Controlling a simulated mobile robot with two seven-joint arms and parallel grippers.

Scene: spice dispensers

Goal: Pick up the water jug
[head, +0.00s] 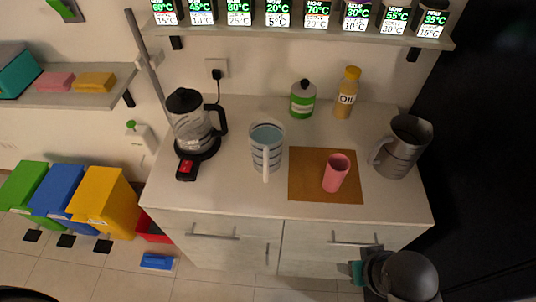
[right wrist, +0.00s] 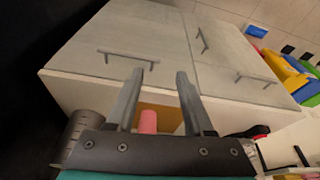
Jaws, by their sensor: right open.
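A clear jug with dark bands and pale blue water (head: 267,150) stands upright on the counter, left of the brown mat, its handle facing the front. A grey metal jug (head: 403,147) stands at the counter's right end, handle to the left; it also shows in the right wrist view (right wrist: 78,128). My right gripper (head: 366,270) is low in front of the counter's right cabinet, apart from both jugs. In the right wrist view its two fingers (right wrist: 160,72) are spread with nothing held between them. My left gripper is not in view.
A pink cup (head: 336,173) stands on the brown mat (head: 306,180). A kettle (head: 192,125) stands at the left on its base. A green-labelled bottle (head: 302,99) and an oil bottle (head: 346,93) stand at the back. Spice dispensers (head: 277,13) line the shelf above.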

